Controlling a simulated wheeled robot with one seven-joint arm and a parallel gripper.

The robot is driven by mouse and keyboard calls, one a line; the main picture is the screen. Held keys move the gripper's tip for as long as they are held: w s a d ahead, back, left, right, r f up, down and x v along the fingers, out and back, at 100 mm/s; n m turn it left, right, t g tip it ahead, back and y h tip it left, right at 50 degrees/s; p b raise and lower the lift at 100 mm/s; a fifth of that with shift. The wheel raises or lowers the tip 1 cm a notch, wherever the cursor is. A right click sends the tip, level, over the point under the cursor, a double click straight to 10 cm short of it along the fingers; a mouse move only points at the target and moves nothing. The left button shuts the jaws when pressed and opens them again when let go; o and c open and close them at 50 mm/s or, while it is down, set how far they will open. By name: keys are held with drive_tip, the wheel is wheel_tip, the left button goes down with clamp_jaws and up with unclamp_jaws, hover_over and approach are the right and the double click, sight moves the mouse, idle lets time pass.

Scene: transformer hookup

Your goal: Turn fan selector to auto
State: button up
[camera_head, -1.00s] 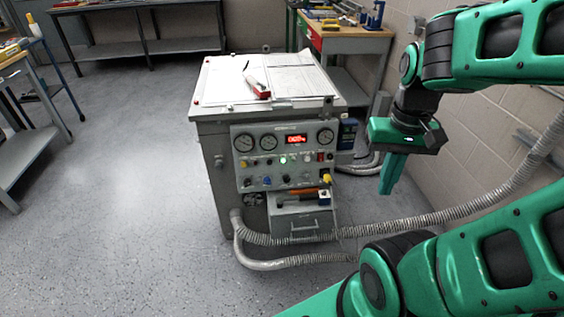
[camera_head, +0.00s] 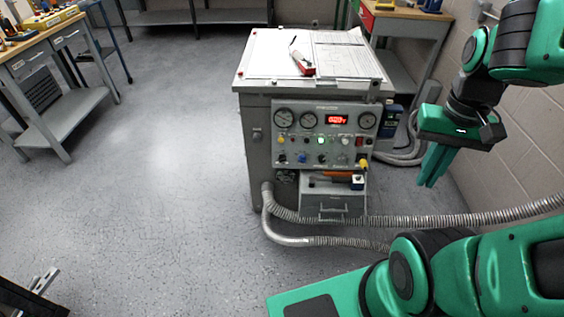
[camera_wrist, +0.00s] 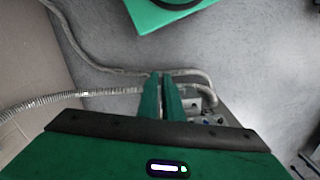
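The control panel (camera_head: 322,133) is on the front of a grey cabinet in the head view. It has round gauges, a red lit display (camera_head: 338,119), a row of small lamps and buttons, and a lower row of knobs, including a blue knob (camera_head: 301,158). The labels are too small to read, so I cannot tell which knob is the fan selector. My gripper (camera_head: 429,185) hangs to the right of the cabinet, apart from the panel, fingers pointing down. Its fingers look close together and empty; they also show in the wrist view (camera_wrist: 162,76).
Papers and a red-and-white item (camera_head: 302,63) lie on the cabinet top. A drawer (camera_head: 333,204) sits below the panel. Ribbed conduits (camera_head: 420,219) run from the cabinet to the right. A brick wall is close on the right. Floor left and in front is open.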

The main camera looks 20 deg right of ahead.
drive_tip(key=o, duration=0.5)
drive_tip(key=shift+s+r, duration=0.15)
drive_tip(key=shift+s, duration=0.25)
drive_tip(key=o, duration=0.3)
drive_tip(key=shift+w+d, duration=0.15)
drive_tip(key=shift+d, duration=0.05)
drive_tip(key=w+d+f+h, duration=0.15)
drive_tip(key=w+f, duration=0.25)
drive_tip(key=w, duration=0.4)
drive_tip(key=w+d+f+h, duration=0.1)
drive_tip(key=w+f+h, duration=0.2)
drive_tip(key=w+f, duration=0.3)
drive_tip(key=w+d+f+h, duration=0.1)
drive_tip(key=w+f+h, duration=0.2)
drive_tip(key=w, duration=0.6)
drive_tip(key=n+t+y, duration=0.1)
drive_tip(key=n+t, duration=1)
drive_tip(key=t, duration=0.3)
approach(282, 161)
drive_tip(key=x, duration=0.9)
drive_tip(key=shift+r, duration=0.1)
